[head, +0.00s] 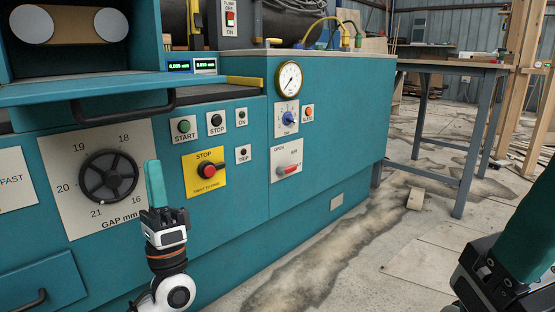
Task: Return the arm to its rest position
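My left gripper (153,168) points upward in front of the teal machine (235,200), just right of the black gap handwheel (108,176) in the picture. Its teal fingers overlap from this side, so I cannot tell whether they are apart. I see nothing held in it. Whether it touches the panel is not clear, but it looks apart. My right gripper (540,205) is at the lower right edge, over the floor. It is partly cut off by the frame, and its opening cannot be judged.
The panel carries START and STOP buttons, a red stop knob (207,170) on a yellow plate, a gauge (289,79), a blue knob (289,118) and a red-handled lever (288,169). A grey table (455,65) stands behind at right. The concrete floor (345,265) between is mostly clear.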

